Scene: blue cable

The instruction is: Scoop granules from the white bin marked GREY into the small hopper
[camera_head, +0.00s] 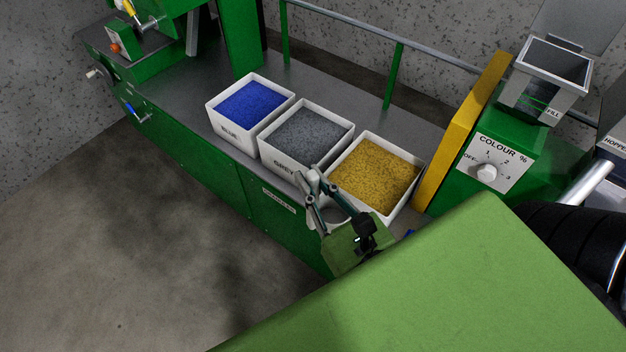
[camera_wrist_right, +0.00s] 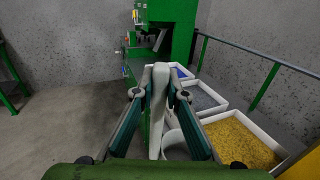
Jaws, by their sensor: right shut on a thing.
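The white bin marked GREY (camera_head: 276,162) stands in the middle of three bins on the green machine's bench, filled with grey granules (camera_head: 308,134). My right gripper (camera_head: 311,180) is in front of this bin and the yellow one, shut on the white handle of a scoop (camera_wrist_right: 160,108). The scoop's round cup (camera_wrist_right: 175,142) hangs between the fingers in the right wrist view, partly hidden; I cannot tell whether it holds anything. The small hopper (camera_head: 555,63), a square metal funnel with a FILL label, stands at the right with its lid raised. My left gripper is out of view.
The blue-granule bin (camera_head: 233,128) is left of GREY, and the yellow-granule bin (camera_head: 347,196) is right of it. A yellow panel (camera_head: 462,130) and a COLOUR % dial (camera_head: 487,172) stand between the bins and the hopper. A rail (camera_head: 345,33) runs behind. Floor at left is clear.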

